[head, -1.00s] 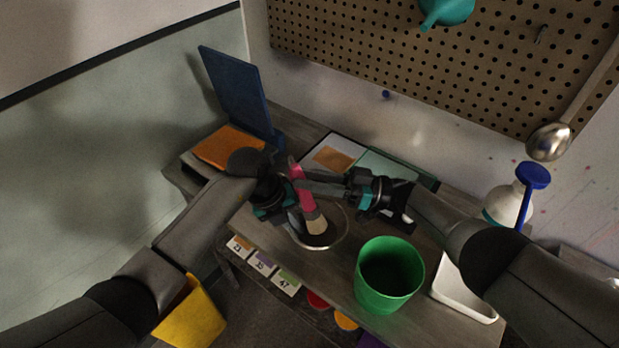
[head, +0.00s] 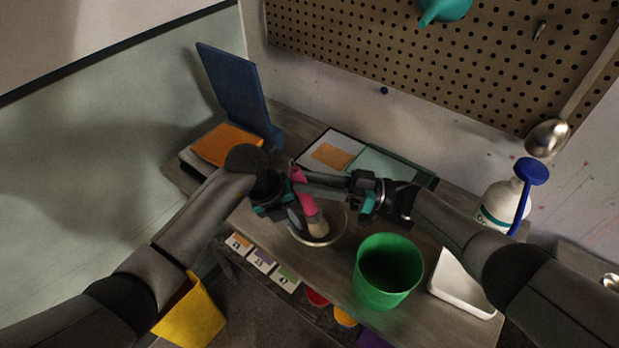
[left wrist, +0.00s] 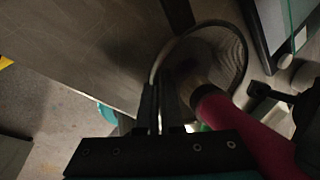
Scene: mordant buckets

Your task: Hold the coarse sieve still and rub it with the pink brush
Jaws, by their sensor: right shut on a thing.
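The coarse sieve (head: 345,226) is a round metal-rimmed sieve above the worktop; its rim and mesh show in the left wrist view (left wrist: 236,52). My left gripper (head: 294,222) is at the sieve's left side. In the left wrist view its fingers (left wrist: 160,112) are close together with the rim between them. The pink brush (head: 304,192) is tilted, its pale bristle end (head: 317,228) down inside the sieve's ring. My right gripper (head: 306,182) is shut on the brush's handle. I cannot tell whether the bristles press on the mesh.
A green bucket (head: 388,272) stands right of the sieve, with a white tray (head: 462,287) beyond it. A white bottle with a blue top (head: 503,203) stands at the back right. An orange item (head: 228,145) and an upright blue panel (head: 235,92) are at the back left.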

